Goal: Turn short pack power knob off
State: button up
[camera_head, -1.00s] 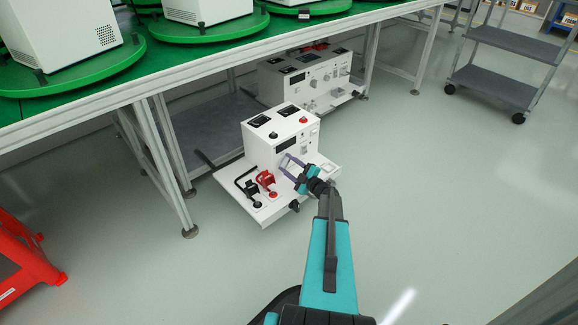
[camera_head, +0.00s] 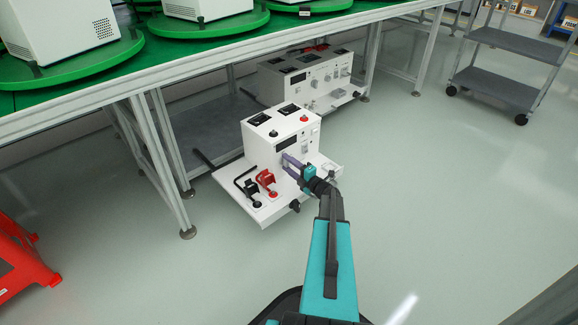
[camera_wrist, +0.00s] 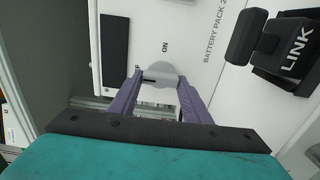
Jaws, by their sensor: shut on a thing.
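The short pack (camera_head: 262,147) is a white box with a sloped top on a white base plate, standing out on the floor by the green-topped table. My gripper (camera_head: 287,160) is at its front face, with purple fingers. In the wrist view my gripper (camera_wrist: 160,78) is shut on a round grey power knob (camera_wrist: 160,69), one finger on each side. The word ON is printed on the panel beside the knob. The knob's lower part is partly hidden between the fingers, and in the head view my fingers cover it.
A black LINK connector (camera_wrist: 283,50) sticks out of the panel at the right in the wrist view. Red and black plugs (camera_head: 266,180) stand on the base plate. A longer white pack (camera_head: 305,75) is behind, under the table. Open floor lies to the right.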

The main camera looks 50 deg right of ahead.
jog(key=shift+d, duration=0.1)
jog(key=o, duration=1)
jog(key=shift+o, duration=0.2)
jog(key=shift+s, duration=0.2)
jog(key=s+a+p, duration=0.1)
jog(key=s+p, duration=0.3)
jog(key=s, duration=0.9)
jog(key=shift+s, duration=0.25)
